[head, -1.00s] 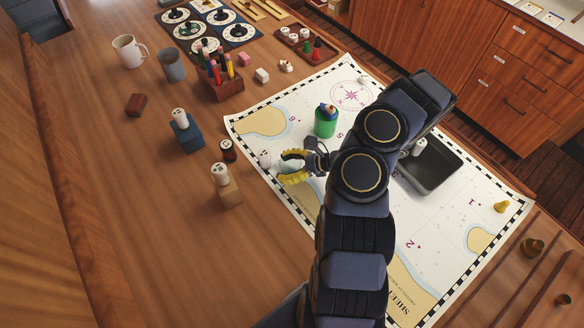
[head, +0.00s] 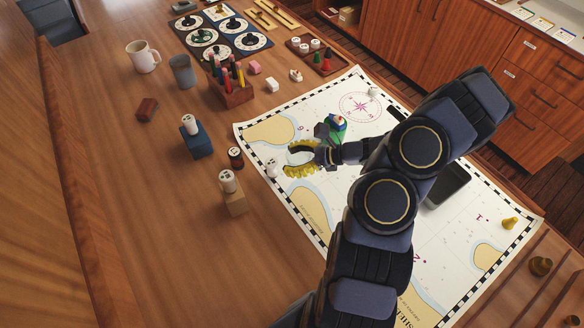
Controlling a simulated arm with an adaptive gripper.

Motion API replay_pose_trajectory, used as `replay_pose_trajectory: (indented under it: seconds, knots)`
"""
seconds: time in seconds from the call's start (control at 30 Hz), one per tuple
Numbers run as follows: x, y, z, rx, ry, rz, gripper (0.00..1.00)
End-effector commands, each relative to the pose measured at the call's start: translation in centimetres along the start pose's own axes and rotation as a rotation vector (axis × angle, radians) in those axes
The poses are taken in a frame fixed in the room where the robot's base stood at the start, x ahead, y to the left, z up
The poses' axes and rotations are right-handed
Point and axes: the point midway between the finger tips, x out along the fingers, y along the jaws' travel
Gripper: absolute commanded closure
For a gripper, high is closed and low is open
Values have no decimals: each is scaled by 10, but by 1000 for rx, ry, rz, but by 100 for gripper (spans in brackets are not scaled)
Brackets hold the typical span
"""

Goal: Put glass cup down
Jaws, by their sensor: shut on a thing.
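My gripper (head: 301,158), with yellow finger pads, is over the left part of the sea chart (head: 318,200). Its fingers are shut around a pale, see-through thing, which appears to be the glass cup (head: 299,157). The cup is small and mostly covered by the fingers; I cannot tell whether it touches the chart.
A small white piece (head: 271,168) stands close left of my gripper. A dark tray (head: 447,187) lies partly behind my arm. Blocks (head: 197,143), a pencil holder (head: 232,96), a mug (head: 143,57) and a grey cup (head: 182,71) stand left and behind. The front-left table is clear.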

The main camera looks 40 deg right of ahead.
Motion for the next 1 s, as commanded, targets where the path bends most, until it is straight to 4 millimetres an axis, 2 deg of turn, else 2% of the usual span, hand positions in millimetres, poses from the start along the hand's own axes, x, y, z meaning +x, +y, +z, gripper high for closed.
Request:
replay_pose_trajectory:
  seconds: [0.17,0.27,0.37,0.53,0.6,0.7,0.83,1.0]
  knots:
    - [-8,-1,20,1,-1,-3,80]
    - [-8,-12,26,13,1,-33,80]
    - [-6,-41,32,45,0,-114,80]
    - [-10,-121,46,147,-10,-364,80]
    - [-17,-156,50,198,-11,-492,80]
    - [-30,-196,52,271,-17,-662,80]
    - [-46,-229,49,346,-21,-848,80]
    - [-58,-246,42,397,-24,-978,80]
